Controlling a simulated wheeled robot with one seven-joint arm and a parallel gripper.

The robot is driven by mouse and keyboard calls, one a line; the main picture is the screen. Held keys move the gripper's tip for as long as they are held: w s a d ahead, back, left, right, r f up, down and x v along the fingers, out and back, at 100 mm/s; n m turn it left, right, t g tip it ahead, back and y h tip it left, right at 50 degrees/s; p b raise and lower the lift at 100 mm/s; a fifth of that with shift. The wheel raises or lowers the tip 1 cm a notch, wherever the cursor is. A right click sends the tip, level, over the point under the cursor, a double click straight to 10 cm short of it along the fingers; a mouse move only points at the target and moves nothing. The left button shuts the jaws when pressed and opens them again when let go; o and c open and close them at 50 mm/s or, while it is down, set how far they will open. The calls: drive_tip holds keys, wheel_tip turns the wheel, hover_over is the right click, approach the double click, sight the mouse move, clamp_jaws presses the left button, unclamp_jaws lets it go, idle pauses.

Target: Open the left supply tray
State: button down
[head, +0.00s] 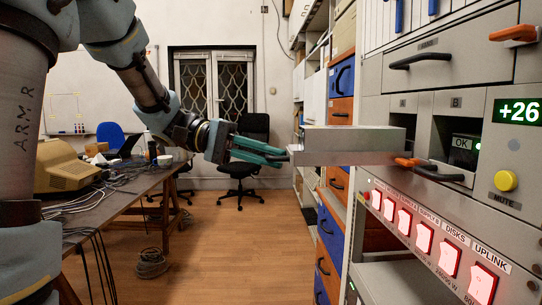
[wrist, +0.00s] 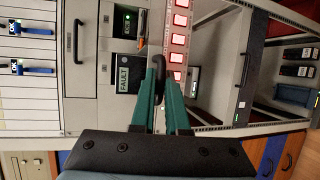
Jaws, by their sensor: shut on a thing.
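The left supply tray (head: 350,142) is a long grey box. In the head view it sticks well out of the rack on the right, towards the left, from the bay marked A. My gripper (head: 284,155) is at its outer end. In the wrist view the green fingers of my gripper (wrist: 160,85) are shut on a dark handle (wrist: 158,66). Beside them is a dark panel reading FAULT (wrist: 124,80). The tray's inside is not visible.
Bay B reads OK (head: 462,142), with a dark handle (head: 436,173) and an orange lever (head: 408,162) near it. Red lit switches (head: 423,238) line the panel below. A cluttered table (head: 120,192) and black chair (head: 245,160) stand further back.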

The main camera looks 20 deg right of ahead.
drive_tip(key=c, duration=1.2)
unclamp_jaws()
drive_tip(key=b+v, duration=0.1)
drive_tip(key=v, duration=0.9)
drive_tip(key=shift+w+a, duration=0.3)
drive_tip(key=s+a+f+n+t+y+p, duration=0.1)
drive_tip(key=a+f+n+t+y, duration=0.25)
drive_tip(key=f, duration=0.45)
drive_tip(key=s+a+f+n+t+y+p, duration=0.1)
drive_tip(key=a+f+n+t+y+p, duration=0.2)
drive_tip(key=f, duration=0.5)
drive_tip(key=a+f+t+y, duration=0.2)
drive_tip(key=a+f+t, duration=0.1)
drive_tip(key=a, duration=0.3)
drive_tip(key=a+f+t+y+p, duration=0.1)
drive_tip(key=a+f+t+y, duration=0.1)
drive_tip(key=a, duration=0.5)
wheel_tip(320, 180, down, 3)
drive_tip(key=shift+a+r+t, duration=0.25)
drive_tip(key=shift+t, duration=0.2)
